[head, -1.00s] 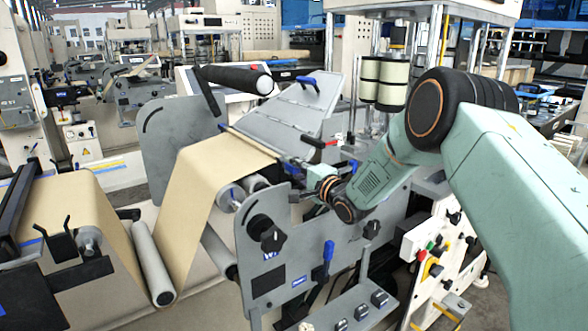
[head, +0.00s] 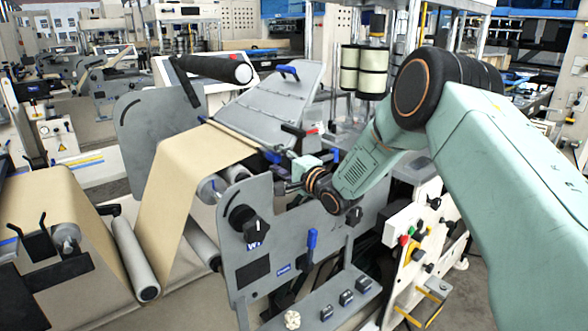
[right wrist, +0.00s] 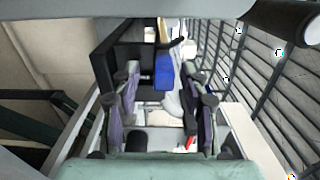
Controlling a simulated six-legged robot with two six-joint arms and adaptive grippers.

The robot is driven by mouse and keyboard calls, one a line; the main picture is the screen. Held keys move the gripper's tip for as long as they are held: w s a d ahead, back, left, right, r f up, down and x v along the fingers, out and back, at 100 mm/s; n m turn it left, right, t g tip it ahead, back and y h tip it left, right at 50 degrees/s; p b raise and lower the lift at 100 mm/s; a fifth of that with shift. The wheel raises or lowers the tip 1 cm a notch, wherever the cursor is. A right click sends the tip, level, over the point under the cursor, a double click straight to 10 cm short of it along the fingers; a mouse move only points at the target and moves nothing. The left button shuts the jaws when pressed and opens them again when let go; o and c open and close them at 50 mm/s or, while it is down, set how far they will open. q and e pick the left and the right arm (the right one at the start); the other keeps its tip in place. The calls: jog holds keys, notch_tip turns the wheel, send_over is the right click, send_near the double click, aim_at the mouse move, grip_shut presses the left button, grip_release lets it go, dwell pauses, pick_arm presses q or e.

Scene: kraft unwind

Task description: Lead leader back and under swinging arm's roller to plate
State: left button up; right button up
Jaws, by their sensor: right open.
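The kraft web (head: 185,170) runs from the roll (head: 55,215) at lower left, under a pale low roller (head: 135,258), and up over rollers to the edge of the sloped grey plate (head: 268,105). Its end lies along the plate's lower edge. My right gripper (head: 283,187) is beside the machine's near side plate, close to the blue part at the web's right end. In the right wrist view my right gripper (right wrist: 165,108) is open, its fingers apart with a blue block (right wrist: 164,72) seen between and beyond them. My left gripper is not in view.
A black roller on a swinging arm (head: 215,69) stands above the plate's left side. The near side plate (head: 250,240) carries black knobs and a blue lever (head: 311,240). A control box with buttons (head: 412,235) is at right. Cream spools (head: 364,70) stand behind.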

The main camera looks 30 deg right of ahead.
jog(key=s+d, duration=0.2)
jog(key=s, duration=0.8)
jog(key=shift+s, duration=0.25)
jog(key=s+a+f+n+g+h+b, duration=0.1)
jog(key=s+a+f+n+g, duration=0.35)
jog(key=s+f, duration=0.55)
jog(key=s+a+f+n+g+h+b, duration=0.1)
jog(key=s+a+f+n+g, duration=0.4)
jog(key=f, duration=0.9)
jog(key=s+a+f+n+g+b, duration=0.1)
jog(key=s+f+n+g, duration=0.1)
jog(key=s+f, duration=0.3)
jog(key=s+a+f+n+g+h+b, duration=0.1)
jog(key=s+f, duration=0.4)
jog(key=s, duration=0.9)
jog(key=s+f+n+g+b, duration=0.2)
jog(key=s+f+g, duration=0.3)
jog(key=s, duration=0.5)
jog(key=shift+a+n, duration=0.4)
jog(key=shift+n, duration=0.05)
jog(key=shift+w, duration=0.15)
